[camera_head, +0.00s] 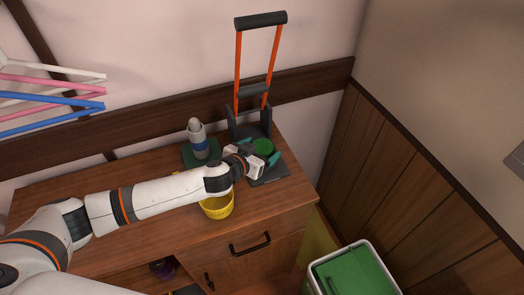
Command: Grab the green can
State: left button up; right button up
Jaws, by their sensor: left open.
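The green can (263,146) stands at the right end of the wooden cabinet top, by the dark base of a black and orange hand-truck-like frame. Its green round top shows; its lower part is hidden by my gripper. My left gripper (262,155) is open, with teal fingertips on the left and right of the can. I cannot tell whether the fingers touch it. My right gripper is out of view.
The frame's orange handle (272,60) rises behind the can. A yellow bucket (217,208) is partly under my arm. A green-lidded bin (352,270) stands on the floor at right. The cabinet's front left top (130,240) is clear.

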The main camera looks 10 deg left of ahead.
pick_arm(q)
jog(key=shift+x, duration=0.8)
jog(key=c, duration=1.1)
